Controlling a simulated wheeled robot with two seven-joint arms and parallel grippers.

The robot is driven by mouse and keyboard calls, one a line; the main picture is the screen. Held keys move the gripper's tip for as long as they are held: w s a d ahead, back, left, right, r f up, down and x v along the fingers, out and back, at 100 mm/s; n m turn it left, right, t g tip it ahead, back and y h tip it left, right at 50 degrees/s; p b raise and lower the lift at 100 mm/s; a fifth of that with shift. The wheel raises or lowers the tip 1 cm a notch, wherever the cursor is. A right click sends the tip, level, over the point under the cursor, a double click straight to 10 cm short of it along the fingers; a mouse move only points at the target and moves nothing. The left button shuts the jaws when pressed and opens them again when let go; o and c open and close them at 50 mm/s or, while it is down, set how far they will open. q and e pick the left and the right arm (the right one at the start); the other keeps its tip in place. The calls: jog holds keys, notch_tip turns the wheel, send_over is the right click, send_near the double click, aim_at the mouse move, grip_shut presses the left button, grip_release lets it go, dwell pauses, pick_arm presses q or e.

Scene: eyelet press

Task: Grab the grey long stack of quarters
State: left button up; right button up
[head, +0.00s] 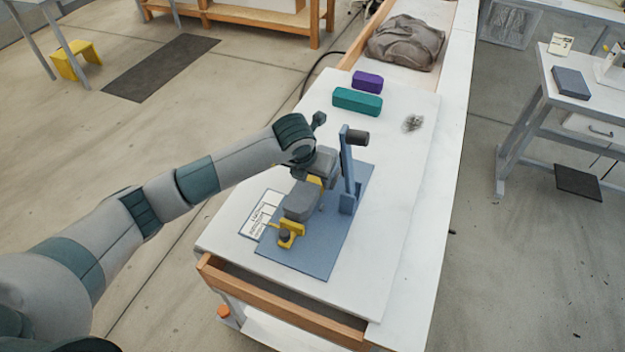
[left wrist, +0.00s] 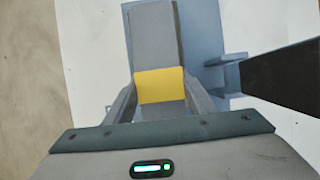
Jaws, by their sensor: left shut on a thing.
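The grey long stack of quarters (head: 299,203) lies over the blue base plate of the press, its near end by a yellow fitting (head: 290,234). In the left wrist view the grey stack (left wrist: 153,36) runs away from my gripper, with a yellow band (left wrist: 160,86) across it. My left gripper (head: 316,180) is at the stack's far end, and in the left wrist view (left wrist: 160,100) its fingers are on both sides of it, shut on it. The gripper hides that end. I cannot tell whether the stack is lifted. My right gripper is not in view.
The blue press post (head: 347,172) with a dark cylinder on top stands close right of the gripper. A teal block (head: 357,102), a purple block (head: 367,81) and small metal pieces (head: 412,123) lie farther back. A printed card (head: 262,214) lies left. The table's right side is clear.

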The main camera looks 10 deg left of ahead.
pick_arm(q)
notch_tip(320, 180, up, 5)
jog(key=shift+r+p, duration=0.1)
jog(key=shift+p, duration=0.85)
jog(key=s+a, duration=0.1)
jog(key=s, duration=0.4)
jog(key=s+a, duration=0.1)
jog(key=s, duration=0.4)
jog(key=s+a+f, duration=0.1)
jog(key=s, duration=0.5)
jog(key=shift+s+p, duration=0.1)
jog(key=shift+p, duration=0.25)
jog(key=shift+s+a+r, duration=0.1)
jog(key=shift+s+a, duration=0.1)
jog(key=shift+s, duration=0.55)
